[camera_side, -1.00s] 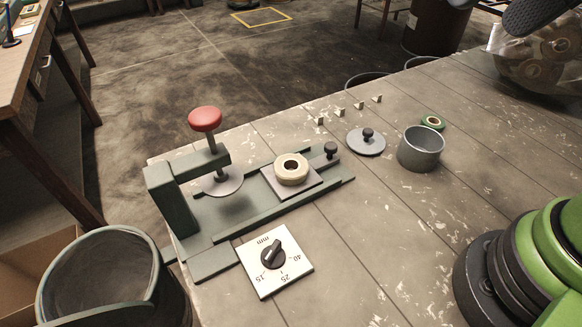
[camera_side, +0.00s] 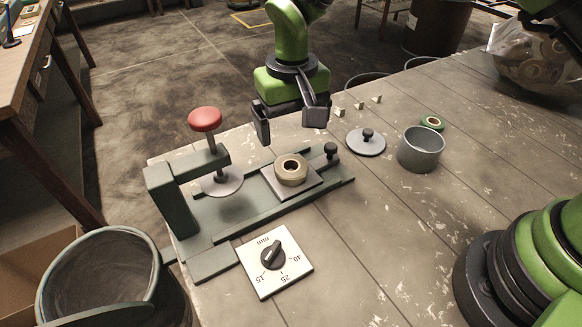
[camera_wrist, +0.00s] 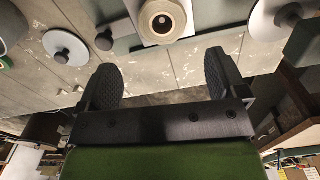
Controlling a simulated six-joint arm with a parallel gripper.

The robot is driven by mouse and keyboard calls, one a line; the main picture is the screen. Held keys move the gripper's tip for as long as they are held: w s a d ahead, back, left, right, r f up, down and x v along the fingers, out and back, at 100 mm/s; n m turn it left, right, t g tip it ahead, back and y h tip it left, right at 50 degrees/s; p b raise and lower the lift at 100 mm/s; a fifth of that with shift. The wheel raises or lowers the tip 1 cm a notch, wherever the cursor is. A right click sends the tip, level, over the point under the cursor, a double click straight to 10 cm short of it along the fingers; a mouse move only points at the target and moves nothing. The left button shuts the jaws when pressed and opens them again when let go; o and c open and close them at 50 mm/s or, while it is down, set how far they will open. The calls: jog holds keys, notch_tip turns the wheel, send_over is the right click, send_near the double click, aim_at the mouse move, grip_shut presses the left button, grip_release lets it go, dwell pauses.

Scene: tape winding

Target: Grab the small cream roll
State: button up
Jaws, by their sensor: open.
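The small cream roll (camera_side: 291,169) lies flat on a square plate (camera_side: 306,187) on the green-grey press (camera_side: 175,205), its dark centre hole facing up. It also shows at the top of the wrist view (camera_wrist: 162,18), beyond my fingertips and between their lines. My gripper (camera_side: 290,131) is open and empty, fingers pointing down, above and behind the roll, apart from it. Both dark fingers show in the wrist view (camera_wrist: 160,75) with a clear gap between them.
The press has a red knob (camera_side: 205,119) and a round presser disc (camera_side: 222,184) left of the roll. A black knob (camera_side: 331,150) stands close at its right. A lidded disc (camera_side: 366,142), a grey cup (camera_side: 421,148) and a dial plate (camera_side: 274,260) are around it.

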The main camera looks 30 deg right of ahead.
aim_at(291, 170)
jog(key=f, duration=0.9)
jog(key=shift+s+a, duration=0.15)
jog(key=shift+a, duration=0.1)
jog(key=c, duration=1)
jog(key=shift+r, duration=0.1)
